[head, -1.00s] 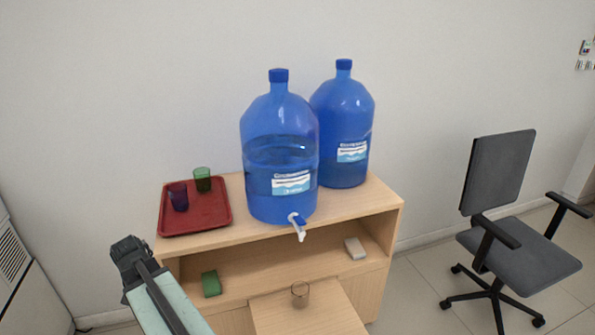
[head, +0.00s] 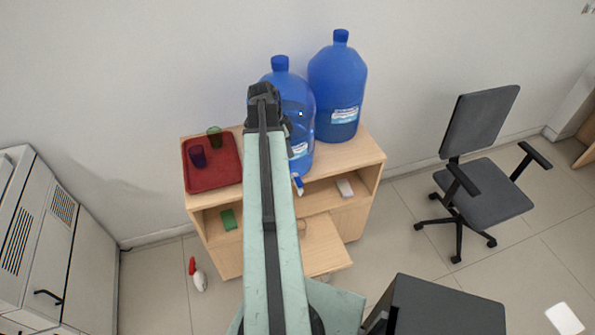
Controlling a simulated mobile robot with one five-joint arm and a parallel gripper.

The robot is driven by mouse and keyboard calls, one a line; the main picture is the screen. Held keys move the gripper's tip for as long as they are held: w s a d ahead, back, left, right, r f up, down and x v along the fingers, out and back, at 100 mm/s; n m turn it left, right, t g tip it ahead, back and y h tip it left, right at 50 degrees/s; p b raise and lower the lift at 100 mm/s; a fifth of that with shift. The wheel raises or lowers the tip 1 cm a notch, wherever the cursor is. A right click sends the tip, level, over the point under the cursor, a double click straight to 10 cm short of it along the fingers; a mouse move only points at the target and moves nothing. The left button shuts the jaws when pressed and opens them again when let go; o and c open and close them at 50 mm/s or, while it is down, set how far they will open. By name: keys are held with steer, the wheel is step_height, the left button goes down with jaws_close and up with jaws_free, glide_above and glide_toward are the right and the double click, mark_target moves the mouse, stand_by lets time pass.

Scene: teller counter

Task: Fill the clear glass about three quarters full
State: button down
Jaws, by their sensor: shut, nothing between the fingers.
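The clear glass (head: 302,228) stands on the pull-out board (head: 325,255) at the front of the wooden cabinet, its left side partly hidden by my arm. The front blue bottle (head: 303,110) stands on the cabinet top, partly covered by my arm. Its white and blue tap (head: 298,185) hangs over the front edge, above and slightly behind the glass in the picture. My gripper (head: 263,92) is raised in front of the bottle in the picture, shut and empty. I cannot tell its distance from the bottle.
A second blue bottle (head: 338,95) stands behind. The shelf holds a green block (head: 229,219) and a white block (head: 345,188). A chair (head: 485,190) stands right; a spray bottle (head: 197,275) is on the floor.

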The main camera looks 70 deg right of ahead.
mark_target(301, 184)
steer(key=b+x, duration=0.8)
steer(key=x, duration=0.1)
steer(key=a+b+x, duration=0.1)
steer(key=b+x, duration=0.3)
steer(key=b, duration=0.1)
steer(key=shift+w+d+f, duration=0.1)
steer(key=shift+w+f, duration=0.15)
steer(key=shift+f, duration=0.1)
steer(key=shift+s+f+b, duration=0.1)
steer(key=shift+f+b, duration=0.2)
steer(key=shift+b, duration=0.05)
steer(key=shift+r, duration=0.1)
